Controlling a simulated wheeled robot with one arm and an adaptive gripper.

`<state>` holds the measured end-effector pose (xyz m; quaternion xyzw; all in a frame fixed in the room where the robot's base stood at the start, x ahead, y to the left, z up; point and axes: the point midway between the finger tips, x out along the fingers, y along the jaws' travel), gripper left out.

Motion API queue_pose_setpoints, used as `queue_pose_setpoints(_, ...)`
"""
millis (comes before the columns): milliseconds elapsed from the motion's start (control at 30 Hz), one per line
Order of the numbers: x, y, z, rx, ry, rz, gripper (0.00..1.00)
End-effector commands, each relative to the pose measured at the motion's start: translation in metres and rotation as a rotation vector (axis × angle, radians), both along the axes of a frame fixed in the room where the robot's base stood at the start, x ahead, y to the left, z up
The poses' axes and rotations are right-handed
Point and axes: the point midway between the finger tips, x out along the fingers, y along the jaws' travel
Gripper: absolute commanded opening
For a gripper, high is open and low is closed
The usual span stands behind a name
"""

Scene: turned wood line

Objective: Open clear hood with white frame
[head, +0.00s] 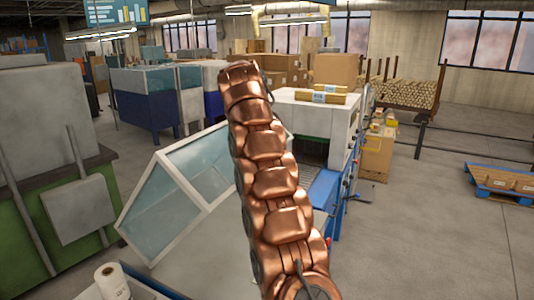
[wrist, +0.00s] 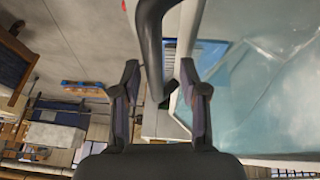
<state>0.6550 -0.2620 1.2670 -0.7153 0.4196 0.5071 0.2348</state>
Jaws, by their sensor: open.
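The clear hood with white frame (head: 207,215) stands left of centre in the head view, its bluish panes slanting. My copper arm covers its right part, so I cannot tell how far it is open. In the wrist view its clear pane (wrist: 265,95) fills the right side, with a white frame edge (wrist: 187,35) beside it. A dark curved bar (wrist: 150,45), which looks like a handle, runs down between the fingers of my gripper (wrist: 159,75). The gripper is open, with a gap showing on each side of the bar. The head view does not show the gripper.
A white machine (head: 315,115) with a blue bed (head: 322,188) stands behind my arm. A green machine (head: 60,215) stands at the left. A white roll (head: 112,283) is at the bottom left. Open floor (head: 430,235) lies to the right, with a blue pallet (head: 500,186) beyond.

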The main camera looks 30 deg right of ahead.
Motion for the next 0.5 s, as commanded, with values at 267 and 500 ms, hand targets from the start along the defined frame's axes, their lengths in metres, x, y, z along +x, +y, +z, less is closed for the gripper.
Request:
queue_pose_setpoints(267,-0.003,0.009,0.000,0.000,0.000,0.001,0.43)
queue_pose_setpoints(500,-0.010,0.025,0.000,0.001,0.001,0.002,0.43)
